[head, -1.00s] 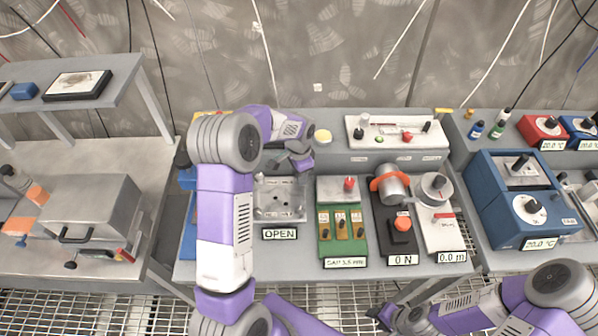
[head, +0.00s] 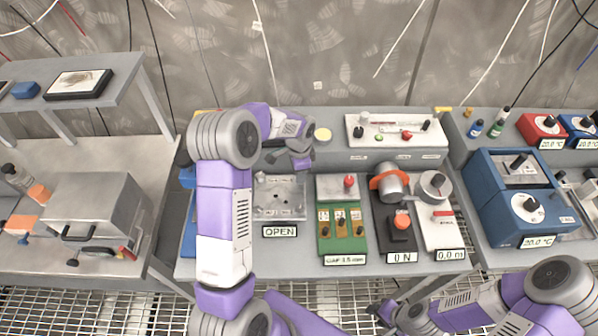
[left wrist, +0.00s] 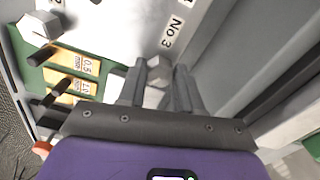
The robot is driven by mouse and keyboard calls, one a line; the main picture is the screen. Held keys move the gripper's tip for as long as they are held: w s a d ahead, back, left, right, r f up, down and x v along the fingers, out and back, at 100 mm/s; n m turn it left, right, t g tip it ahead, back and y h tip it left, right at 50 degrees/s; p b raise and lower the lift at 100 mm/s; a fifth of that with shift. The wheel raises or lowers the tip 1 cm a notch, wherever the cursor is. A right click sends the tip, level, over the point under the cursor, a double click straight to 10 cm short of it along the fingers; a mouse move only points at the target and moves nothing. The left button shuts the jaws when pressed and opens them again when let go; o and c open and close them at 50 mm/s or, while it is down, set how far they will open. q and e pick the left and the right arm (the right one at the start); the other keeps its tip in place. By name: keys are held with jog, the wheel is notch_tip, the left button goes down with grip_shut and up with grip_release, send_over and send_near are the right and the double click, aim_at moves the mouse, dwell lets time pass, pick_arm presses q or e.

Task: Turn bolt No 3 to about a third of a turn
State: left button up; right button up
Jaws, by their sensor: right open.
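Bolt No 3 (left wrist: 157,70) is a grey hex head beside the printed "No 3" label in the left wrist view. My left gripper (left wrist: 160,78) has its two fingers on either side of this bolt, with some gap showing, so it looks open around it. In the head view my left gripper (head: 300,158) hangs over the back of the metal plate (head: 279,212) behind the "OPEN" sign; the bolt is hidden there. Another hex bolt (left wrist: 40,28) is at the upper left of the wrist view. My right gripper (head: 388,314) is open and empty, low at the front.
A green block with yellow gauges (head: 341,228) stands right of the plate. Beyond it are a black unit with an orange knob (head: 401,222) and a white dial unit (head: 440,225). A white control panel (head: 372,132) stands behind. A blue box (head: 520,200) is at right.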

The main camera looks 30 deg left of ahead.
pick_arm(q)
jog(key=o, duration=0.4)
notch_tip(320, 180, up, 8)
jog(key=shift+f+p, duration=0.15)
jog(key=shift+p, duration=0.35)
dwell(0.3)
